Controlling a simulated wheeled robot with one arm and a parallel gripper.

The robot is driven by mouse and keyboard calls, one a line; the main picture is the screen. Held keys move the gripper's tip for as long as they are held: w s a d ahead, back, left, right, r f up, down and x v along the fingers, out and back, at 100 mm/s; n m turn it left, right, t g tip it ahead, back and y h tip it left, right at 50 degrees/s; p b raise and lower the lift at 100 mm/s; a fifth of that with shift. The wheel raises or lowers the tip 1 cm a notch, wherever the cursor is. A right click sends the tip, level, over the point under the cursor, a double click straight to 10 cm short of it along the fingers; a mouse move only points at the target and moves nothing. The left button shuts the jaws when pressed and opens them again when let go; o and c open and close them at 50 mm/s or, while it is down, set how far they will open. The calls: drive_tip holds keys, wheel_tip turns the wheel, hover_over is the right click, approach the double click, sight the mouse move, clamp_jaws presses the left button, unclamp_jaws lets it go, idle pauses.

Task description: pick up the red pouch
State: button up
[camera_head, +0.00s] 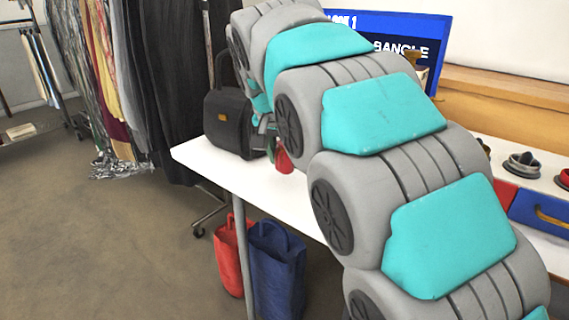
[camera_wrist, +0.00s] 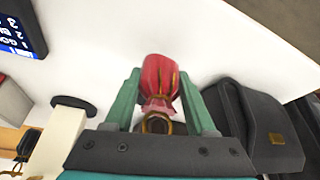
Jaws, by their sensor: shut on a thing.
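The red pouch (camera_wrist: 160,76) is between the two green fingers of my gripper (camera_wrist: 159,90) in the wrist view, and the gripper is shut on it. The pouch has a gathered neck and a gold-coloured ring near the palm side. In the head view the pouch (camera_head: 284,161) shows as a small red shape at the white table, partly hidden by my arm. I cannot tell whether it touches the tabletop.
A black handbag (camera_head: 230,118) stands close beside my gripper on the white table (camera_head: 215,163); it also shows in the wrist view (camera_wrist: 262,128). A blue sign (camera_head: 400,40) stands behind. Red (camera_head: 229,258) and blue bags (camera_head: 277,270) are under the table. Clothes (camera_head: 130,75) hang left.

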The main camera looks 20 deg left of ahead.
drive_tip(key=shift+r, duration=0.3)
drive_tip(key=shift+s+d+r, duration=0.1)
drive_tip(key=shift+s, duration=0.1)
drive_tip(key=s+d+r+b, duration=0.1)
drive_tip(key=s+d+b, duration=0.1)
drive_tip(key=s+d, duration=0.7)
drive_tip(key=s, duration=0.3)
drive_tip(key=shift+s+r, duration=0.2)
drive_tip(key=shift+s, duration=0.15)
drive_tip(key=shift+s, duration=0.15)
